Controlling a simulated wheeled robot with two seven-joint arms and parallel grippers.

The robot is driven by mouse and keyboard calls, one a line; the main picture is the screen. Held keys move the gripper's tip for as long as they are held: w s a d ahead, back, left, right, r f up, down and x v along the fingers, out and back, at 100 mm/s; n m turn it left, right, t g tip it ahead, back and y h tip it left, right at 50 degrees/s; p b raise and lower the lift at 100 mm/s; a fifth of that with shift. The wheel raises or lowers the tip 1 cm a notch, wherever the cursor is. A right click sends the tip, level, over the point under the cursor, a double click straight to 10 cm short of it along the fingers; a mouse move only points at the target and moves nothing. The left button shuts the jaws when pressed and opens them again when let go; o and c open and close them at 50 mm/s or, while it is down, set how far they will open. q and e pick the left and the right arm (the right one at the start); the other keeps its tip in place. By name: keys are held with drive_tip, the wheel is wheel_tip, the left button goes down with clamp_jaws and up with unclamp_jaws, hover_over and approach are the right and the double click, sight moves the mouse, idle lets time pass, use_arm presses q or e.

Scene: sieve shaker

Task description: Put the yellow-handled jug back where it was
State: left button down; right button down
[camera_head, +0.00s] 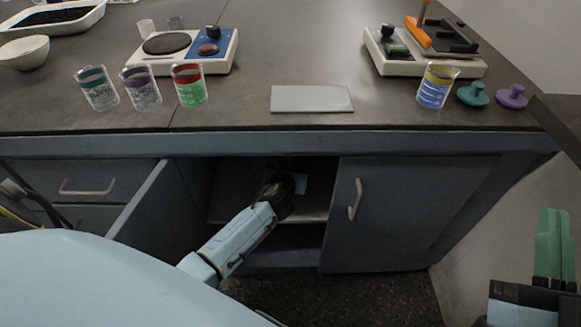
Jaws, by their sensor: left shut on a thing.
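My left arm reaches into the open cupboard (228,207) under the bench. My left gripper (290,184) is in the dark opening above the shelf, mostly hidden by its own wrist. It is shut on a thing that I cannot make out. A small pale blue patch shows beside the wrist, too small to identify. No yellow handle or jug shape is visible. My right gripper (554,245), with green fingers, is upright at the lower right, away from the cupboard. I cannot tell whether its fingers are apart.
The cupboard's left door (147,205) stands open; the right door (400,210) is shut. On the bench are several printed beakers (189,88), a grey plate (312,99), a hotplate (175,48), an orange-handled device (425,45) and two knobbed discs (473,95).

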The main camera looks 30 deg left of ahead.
use_arm(q)
drive_tip(key=shift+f, duration=0.1)
drive_tip(key=c, duration=1.5)
unclamp_jaws()
